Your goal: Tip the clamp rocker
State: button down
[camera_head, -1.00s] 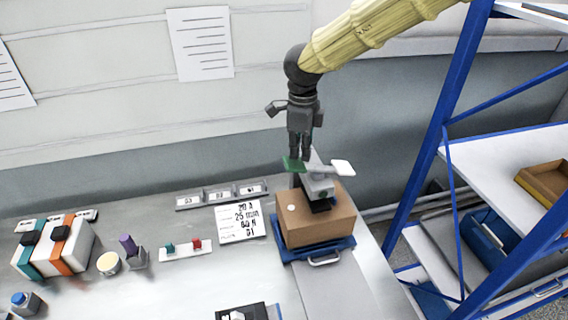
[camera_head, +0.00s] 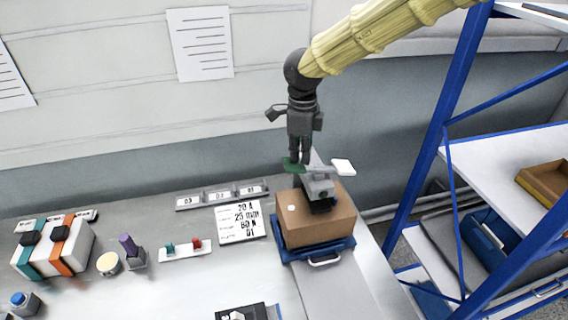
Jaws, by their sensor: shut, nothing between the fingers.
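The clamp rocker is a flat bar with a green end (camera_head: 291,164) on the left and a white end (camera_head: 344,167) on the right. It sits on top of a grey clamp body (camera_head: 319,187), which stands on a brown box (camera_head: 316,222). My gripper (camera_head: 299,160) is shut and empty, pointing down at the green end. The fingertips are at or just over the green end and hide part of it. I cannot tell whether they touch.
The box stands in a blue tray (camera_head: 318,253) with a handle. Left of it are a printed card (camera_head: 239,222), labelled bins (camera_head: 221,194), a white strip with teal and red parts (camera_head: 186,251), and a purple-topped part (camera_head: 130,250). A blue-framed shelf (camera_head: 440,120) rises at the right.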

jog(key=shift+f, duration=1.15)
dwell(0.8)
jog(key=shift+r, duration=0.1)
jog(key=shift+r+p, duration=3.2)
jog(key=shift+r, duration=0.3)
